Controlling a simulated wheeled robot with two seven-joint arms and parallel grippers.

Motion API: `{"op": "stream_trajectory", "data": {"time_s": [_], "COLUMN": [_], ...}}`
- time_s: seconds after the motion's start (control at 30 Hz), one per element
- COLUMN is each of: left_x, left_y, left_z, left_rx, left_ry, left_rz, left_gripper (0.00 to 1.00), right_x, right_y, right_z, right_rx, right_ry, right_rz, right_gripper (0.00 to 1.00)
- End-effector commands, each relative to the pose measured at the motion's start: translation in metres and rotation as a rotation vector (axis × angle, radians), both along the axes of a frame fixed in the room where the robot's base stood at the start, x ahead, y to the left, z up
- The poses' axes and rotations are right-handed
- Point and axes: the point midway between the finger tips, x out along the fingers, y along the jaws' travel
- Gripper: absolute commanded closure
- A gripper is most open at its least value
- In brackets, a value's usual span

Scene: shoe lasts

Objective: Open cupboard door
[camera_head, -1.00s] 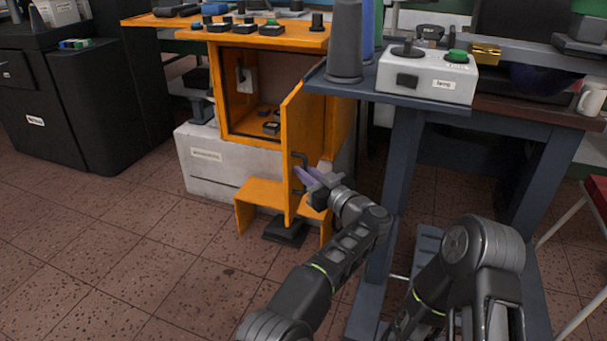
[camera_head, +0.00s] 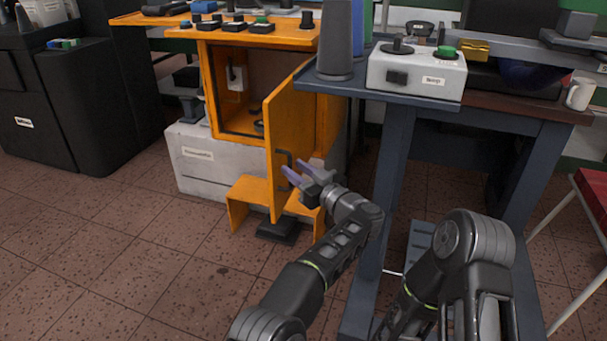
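The orange cupboard (camera_head: 208,90) stands under an orange worktop at the centre left. Its door (camera_head: 288,120) is partly open and juts towards me, and part of the dark interior shows to its left. A dark handle (camera_head: 283,158) is on the door's outer face. My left gripper (camera_head: 296,168) is at the handle, with its two purple fingers spread apart. One fingertip overlaps the handle in the picture; I cannot tell whether it touches. My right arm shows at lower right, but its gripper is out of view.
A blue-grey table (camera_head: 400,97) stands close right of the door, carrying a white box with a green button (camera_head: 415,72). An orange step stool (camera_head: 246,190) is below the door. A red stool (camera_head: 592,190) is at far right. Open tiled floor (camera_head: 130,250) lies at left.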

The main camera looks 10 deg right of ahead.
Motion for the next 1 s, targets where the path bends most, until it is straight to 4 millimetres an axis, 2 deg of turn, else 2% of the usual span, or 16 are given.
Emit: {"op": "stream_trajectory", "data": {"time_s": [0.27, 0.5, 0.6, 1.0], "left_x": [-0.017, -0.053, -0.061, -0.066], "left_y": [-0.010, -0.032, -0.036, -0.037], "left_z": [0.006, 0.005, 0.004, 0.002], "left_rx": [0.003, 0.006, 0.004, 0.001], "left_ry": [0.001, -0.003, -0.003, -0.003], "left_rz": [-0.002, -0.006, -0.004, 0.001], "left_gripper": [0.68, 0.68, 0.68, 0.68], "right_x": [-0.003, -0.006, -0.007, -0.007], "right_y": [0.001, 0.001, 0.001, 0.001], "right_z": [0.019, 0.034, 0.037, 0.038], "right_rx": [-0.003, -0.006, -0.005, -0.005], "right_ry": [0.002, 0.005, 0.006, 0.007], "right_rz": [0.002, 0.005, 0.006, 0.006], "right_gripper": [0.64, 0.64, 0.64, 0.64]}}
